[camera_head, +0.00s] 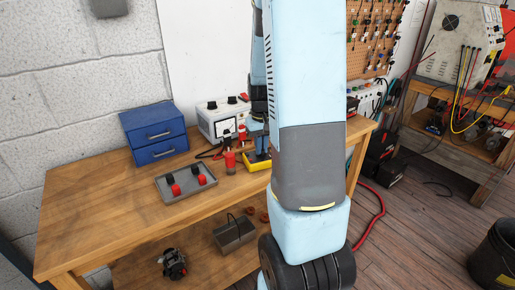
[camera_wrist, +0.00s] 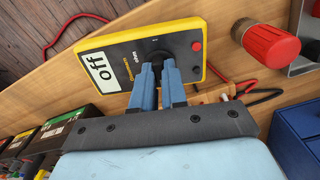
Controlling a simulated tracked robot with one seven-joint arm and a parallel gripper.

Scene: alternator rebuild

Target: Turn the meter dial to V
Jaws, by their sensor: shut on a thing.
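The yellow meter (camera_wrist: 212,75) lies on the workbench, with a white display (camera_wrist: 98,68) that reads "off" and a red button (camera_wrist: 197,46). A small label by its dial seems to read "ohms". The dark dial (camera_wrist: 157,57) is in the middle of its face. My gripper (camera_wrist: 159,70) is shut on the dial, one blue finger on either side. The fingers hide much of the dial, and I cannot make out its pointer. In the head view the meter (camera_head: 257,167) shows partly behind my arm, with my gripper (camera_head: 262,153) down at it.
A red-capped part (camera_head: 230,162) stands close beside the meter. A grey tray (camera_head: 186,197) with red and black parts, a white bench unit (camera_head: 222,118) with leads and blue drawers (camera_head: 154,132) stand on the bench. The front left of the benchtop is clear.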

